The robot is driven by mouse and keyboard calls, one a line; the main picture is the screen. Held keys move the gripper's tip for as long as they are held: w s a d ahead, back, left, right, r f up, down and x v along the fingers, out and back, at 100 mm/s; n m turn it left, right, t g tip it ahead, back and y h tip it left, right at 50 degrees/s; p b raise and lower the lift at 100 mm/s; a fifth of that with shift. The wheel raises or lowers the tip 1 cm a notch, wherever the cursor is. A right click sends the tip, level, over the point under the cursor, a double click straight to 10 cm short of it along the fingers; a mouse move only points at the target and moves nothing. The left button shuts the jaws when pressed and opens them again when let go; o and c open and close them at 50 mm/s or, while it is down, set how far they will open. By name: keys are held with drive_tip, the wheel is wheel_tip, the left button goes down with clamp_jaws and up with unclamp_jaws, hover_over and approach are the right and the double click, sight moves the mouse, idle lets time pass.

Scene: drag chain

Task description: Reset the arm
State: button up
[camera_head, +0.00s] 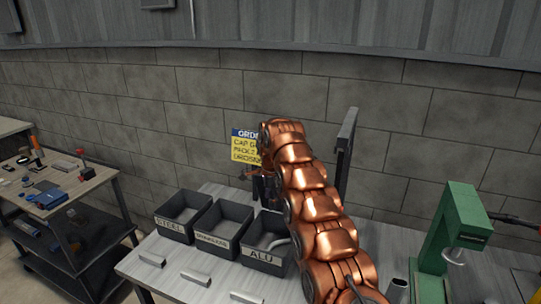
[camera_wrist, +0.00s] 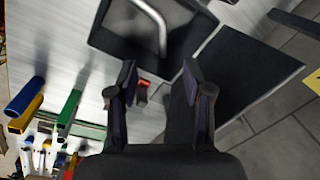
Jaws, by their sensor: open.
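My copper-coloured arm rises across the middle of the head view. My gripper (camera_head: 263,188) shows there as a small dark shape beside the arm, partly hidden by it, above the back edge of the bench. In the wrist view my gripper (camera_wrist: 158,76) has its two dark fingers spread apart with nothing held between them. A dark bin (camera_wrist: 114,37) with a bent grey tube (camera_wrist: 152,22) in it lies beyond the fingertips. In the head view this looks like the ALU bin (camera_head: 262,259), with the tube (camera_head: 279,242) partly hidden by my arm.
The STEEL bin (camera_head: 173,228) and a middle bin (camera_head: 211,243) stand left of the ALU bin. A green machine (camera_head: 460,225) stands at the right. A dark upright post (camera_head: 346,150) rises behind my arm. A cluttered side table (camera_head: 75,190) is at left.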

drive_tip(key=s+d+r+n+g, duration=0.1)
drive_tip(key=s+d+r+n, duration=0.25)
drive_tip(key=s, duration=0.45)
drive_tip(key=s+d+r+n+b, duration=0.15)
drive_tip(key=s+d+r, duration=0.25)
drive_tip(key=s, duration=0.4)
drive_tip(key=s+d+r+n+g+p, duration=0.1)
drive_tip(key=s+d+r+n, duration=0.25)
drive_tip(key=s, duration=0.55)
drive_tip(key=s+d+f+n, duration=0.2)
drive_tip(key=s, duration=0.8)
drive_tip(key=s+d+f+n+b, duration=0.1)
drive_tip(key=s+d+f+n, duration=0.1)
drive_tip(key=s, duration=0.9)
drive_tip(key=s+d+f+n+g, duration=0.1)
drive_tip(key=s+d+f+n, duration=0.1)
drive_tip(key=s, duration=0.9)
drive_tip(key=shift+s+d+f+n, duration=0.2)
drive_tip(key=shift+d+f+n, duration=0.15)
drive_tip(key=shift+f, duration=0.25)
drive_tip(key=shift+c, duration=0.8)
